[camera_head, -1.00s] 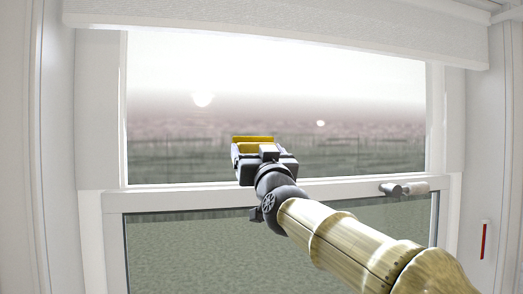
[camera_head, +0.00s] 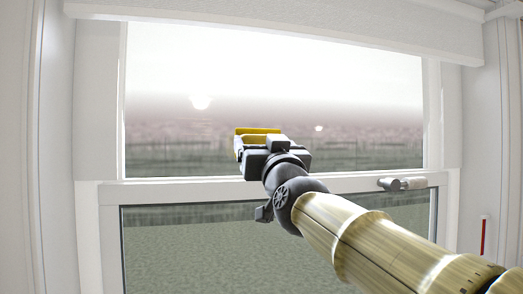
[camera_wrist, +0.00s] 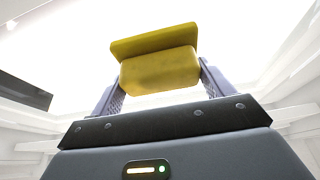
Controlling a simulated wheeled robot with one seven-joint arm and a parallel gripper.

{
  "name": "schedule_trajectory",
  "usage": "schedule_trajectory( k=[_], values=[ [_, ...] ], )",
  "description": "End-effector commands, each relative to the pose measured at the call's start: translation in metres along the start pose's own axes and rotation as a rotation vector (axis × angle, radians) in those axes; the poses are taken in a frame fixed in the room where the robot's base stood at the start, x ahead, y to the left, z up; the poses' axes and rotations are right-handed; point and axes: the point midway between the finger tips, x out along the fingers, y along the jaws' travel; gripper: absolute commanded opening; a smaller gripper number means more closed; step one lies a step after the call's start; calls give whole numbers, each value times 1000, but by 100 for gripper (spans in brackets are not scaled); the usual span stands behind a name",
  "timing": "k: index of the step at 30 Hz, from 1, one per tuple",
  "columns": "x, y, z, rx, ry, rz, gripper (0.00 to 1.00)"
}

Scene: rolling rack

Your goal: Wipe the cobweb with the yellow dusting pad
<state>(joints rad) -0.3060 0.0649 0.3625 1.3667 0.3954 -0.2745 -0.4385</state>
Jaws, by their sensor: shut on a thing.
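The yellow dusting pad (camera_wrist: 158,70) is between the two fingers of my gripper (camera_wrist: 160,78), which is shut on it. It has a flat plate at its far end and a thicker block behind that. In the head view the pad (camera_head: 258,132) shows as a yellow strip at the tip of my gripper (camera_head: 262,142), in front of the upper window pane. Whether the pad touches the glass I cannot tell. I cannot make out a cobweb in either view.
A white window frame surrounds an upper pane (camera_head: 350,100) and a lower pane (camera_head: 190,250). A crossbar (camera_head: 160,191) divides them and carries a handle (camera_head: 402,184) at right. A blind (camera_head: 280,25) hangs at the top. A red strip (camera_head: 484,237) shows on the right wall.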

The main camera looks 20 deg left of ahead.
Motion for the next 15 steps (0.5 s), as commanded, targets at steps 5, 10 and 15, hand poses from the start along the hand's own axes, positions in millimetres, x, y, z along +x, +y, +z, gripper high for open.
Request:
schedule_trajectory(
  k=[5, 10, 15],
  values=[
    [0, 0, 0, 0, 0, 0, 62],
    [-4, 0, -2, -1, 2, 0, 62],
    [-16, 0, -6, -2, 4, 1, 62]
  ],
)
